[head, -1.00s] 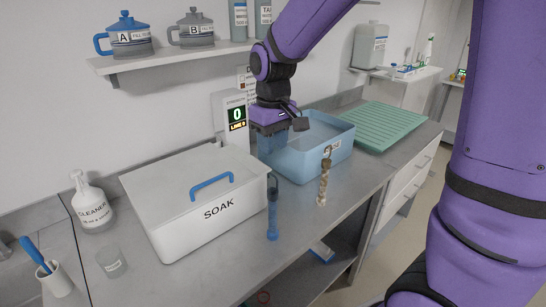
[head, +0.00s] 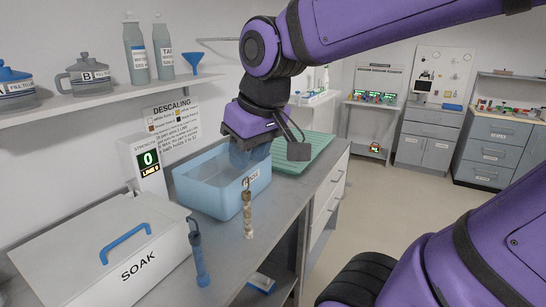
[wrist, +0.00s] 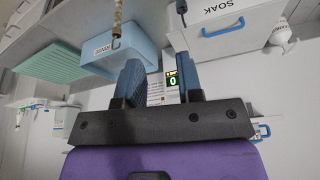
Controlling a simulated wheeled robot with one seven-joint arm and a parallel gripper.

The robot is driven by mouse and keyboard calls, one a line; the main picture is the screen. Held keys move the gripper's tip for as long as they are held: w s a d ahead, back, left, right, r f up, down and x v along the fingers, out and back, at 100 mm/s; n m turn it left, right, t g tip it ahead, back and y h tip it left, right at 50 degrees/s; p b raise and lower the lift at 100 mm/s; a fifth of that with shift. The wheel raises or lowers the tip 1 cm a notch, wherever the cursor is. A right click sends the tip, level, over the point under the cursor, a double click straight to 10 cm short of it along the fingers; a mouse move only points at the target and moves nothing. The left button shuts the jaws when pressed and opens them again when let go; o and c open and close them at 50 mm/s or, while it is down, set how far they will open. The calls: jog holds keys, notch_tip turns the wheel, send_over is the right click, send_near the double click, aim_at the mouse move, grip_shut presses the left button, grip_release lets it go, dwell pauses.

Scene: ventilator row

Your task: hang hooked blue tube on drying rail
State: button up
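The hooked blue tube (head: 199,258) hangs upright by its dark hook at the right side of the white SOAK box (head: 140,265). Its dark upper part shows at the top of the wrist view (wrist: 181,8). My gripper (head: 250,158) is over the blue rinse tub, above and beyond the tube and apart from it. In the wrist view my gripper's two blue fingers (wrist: 160,80) stand apart with nothing between them. A thin grey rod (head: 218,39) is on the back wall; I cannot tell whether it is the drying rail.
A brown-and-white hooked tube (head: 248,212) hangs at the front of the blue tub (head: 208,196). A green ribbed mat (head: 305,152) lies beyond the tub. A display reading 0 (head: 149,160) stands behind. A shelf (head: 120,97) with pots and bottles is above.

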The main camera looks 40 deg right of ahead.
jog(key=shift+m+t, duration=0.4)
jog(key=shift+t, duration=0.3)
jog(key=s, duration=0.3)
jog(key=s+d, duration=0.1)
jog(key=s, duration=0.1)
jog(key=shift+s+r, duration=0.1)
jog(key=shift+r, duration=0.15)
jog(key=shift+o, duration=0.4)
